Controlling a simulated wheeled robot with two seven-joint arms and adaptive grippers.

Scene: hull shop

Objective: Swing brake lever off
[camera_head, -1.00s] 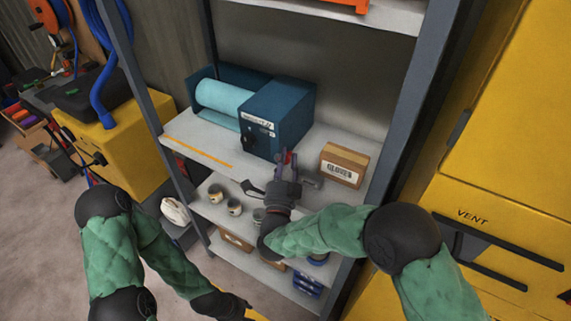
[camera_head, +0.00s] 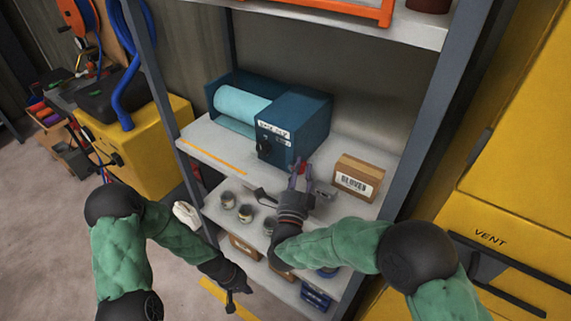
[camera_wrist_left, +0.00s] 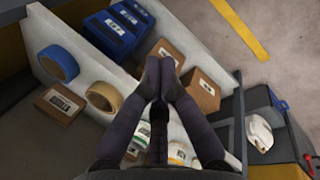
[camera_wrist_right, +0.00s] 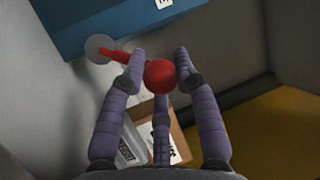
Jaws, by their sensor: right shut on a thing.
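The brake lever is a red arm with a red ball knob (camera_wrist_right: 158,76), rising from a grey disc (camera_wrist_right: 98,47) on the side of a blue machine (camera_head: 292,130) with a pale blue roll (camera_head: 241,104). My right gripper (camera_wrist_right: 159,70) has its fingers around the ball knob. My left gripper (camera_head: 230,300) is low in front of the shelf, away from the machine. In the left wrist view its fingertips (camera_wrist_left: 159,72) are together and empty.
A gloves box (camera_head: 358,178) stands on the shelf right of my right gripper. A grey upright (camera_head: 411,110) and a yellow cabinet (camera_head: 510,170) bound the right side. Open floor (camera_head: 45,230) lies left.

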